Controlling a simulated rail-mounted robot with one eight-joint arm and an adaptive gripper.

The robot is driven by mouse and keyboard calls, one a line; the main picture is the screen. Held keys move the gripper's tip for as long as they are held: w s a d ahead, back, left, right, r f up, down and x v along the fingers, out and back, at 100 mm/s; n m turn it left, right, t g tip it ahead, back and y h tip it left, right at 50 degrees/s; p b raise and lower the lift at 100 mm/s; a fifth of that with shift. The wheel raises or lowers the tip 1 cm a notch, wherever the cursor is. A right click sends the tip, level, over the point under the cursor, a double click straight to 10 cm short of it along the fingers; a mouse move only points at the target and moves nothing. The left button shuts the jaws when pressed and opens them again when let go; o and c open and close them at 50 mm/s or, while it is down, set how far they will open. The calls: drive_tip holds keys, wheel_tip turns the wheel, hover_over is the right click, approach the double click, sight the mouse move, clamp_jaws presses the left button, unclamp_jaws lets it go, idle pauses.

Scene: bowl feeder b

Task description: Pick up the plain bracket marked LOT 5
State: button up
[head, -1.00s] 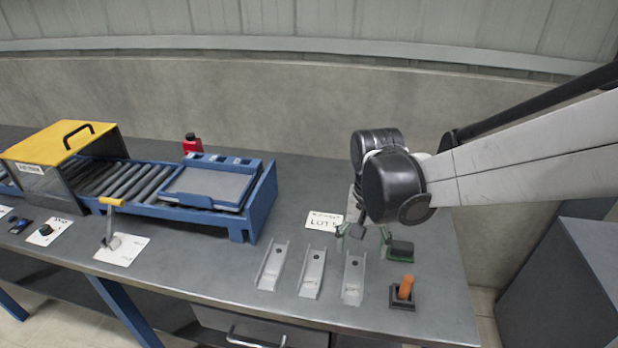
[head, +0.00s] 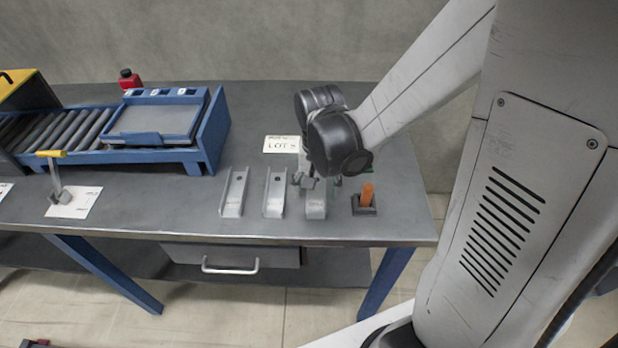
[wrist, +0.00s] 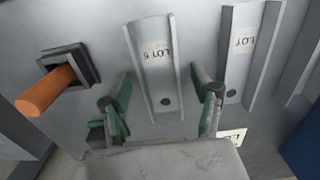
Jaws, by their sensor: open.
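Three grey channel-shaped brackets lie side by side on the bench: a left one (head: 233,194), a middle one (head: 274,194) and a right one (head: 315,204). In the wrist view the right bracket (wrist: 156,70) lies in the centre with a label that appears to read LOT 5. The middle bracket (wrist: 238,60) shows beside it, its label upside down and its number unclear. My gripper (wrist: 164,100) is open and empty, its green-padded fingers on either side of the right bracket's near end in that view. My wrist partly hides this bracket in the head view. Finger height above the bench is unclear.
An orange handle on a dark base (head: 365,198) stands close to the right bracket. A LOT 5 card (head: 281,144) lies behind the brackets. A blue conveyor frame (head: 213,133), a yellow-handled lever (head: 55,178) and a red bottle (head: 129,79) are to the left.

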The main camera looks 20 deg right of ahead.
drive_tip(key=c, duration=1.3)
drive_tip(key=shift+r, duration=0.1)
